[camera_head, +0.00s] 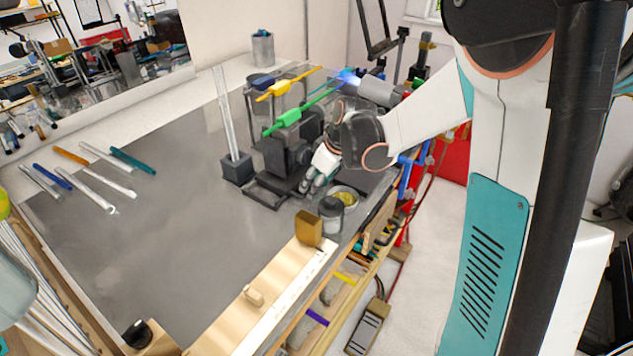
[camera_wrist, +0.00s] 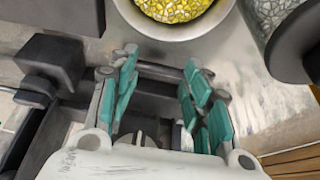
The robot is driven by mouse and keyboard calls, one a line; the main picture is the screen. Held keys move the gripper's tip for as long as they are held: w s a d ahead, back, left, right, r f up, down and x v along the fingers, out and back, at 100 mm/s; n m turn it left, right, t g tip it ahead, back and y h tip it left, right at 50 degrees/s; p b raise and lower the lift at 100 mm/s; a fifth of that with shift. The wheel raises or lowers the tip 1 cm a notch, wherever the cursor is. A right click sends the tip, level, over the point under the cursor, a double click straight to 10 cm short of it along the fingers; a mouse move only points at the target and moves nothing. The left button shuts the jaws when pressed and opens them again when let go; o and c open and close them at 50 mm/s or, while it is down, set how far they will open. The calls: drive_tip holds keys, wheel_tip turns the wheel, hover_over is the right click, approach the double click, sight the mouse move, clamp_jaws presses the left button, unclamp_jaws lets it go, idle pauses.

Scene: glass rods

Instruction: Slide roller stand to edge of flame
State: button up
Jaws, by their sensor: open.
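The dark roller stand (camera_head: 283,158) sits on the grey bench top at the bench's right side. My gripper (camera_head: 312,181) is low at its near right end. In the wrist view my open gripper (camera_wrist: 160,80) has its teal-padded fingers either side of dark parts that look like the stand's base; I cannot tell if they touch. The blue flame (camera_head: 347,74) burns at the tip of a grey torch (camera_head: 376,91), behind the stand. A green glass piece (camera_head: 290,118) and a yellow one (camera_head: 281,88) lie over or near the stand; their supports are unclear.
A bowl of yellow bits (camera_head: 346,197) and a dark-lidded jar (camera_head: 331,214) stand close to my gripper. A block holding upright clear rods (camera_head: 237,168) is left of the stand. Several coloured rods lie far left. The bench middle is clear.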

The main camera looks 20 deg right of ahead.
drive_tip(key=shift+o, duration=0.3)
drive_tip(key=shift+d+f, duration=0.1)
drive_tip(key=shift+f, duration=0.05)
drive_tip(key=o, duration=0.7)
drive_tip(key=shift+w, duration=0.25)
drive_tip(key=shift+s+r, duration=0.2)
drive_tip(key=shift+s, duration=0.05)
drive_tip(key=shift+r, duration=0.35)
drive_tip(key=v, duration=1.1)
drive_tip(key=shift+r, duration=0.15)
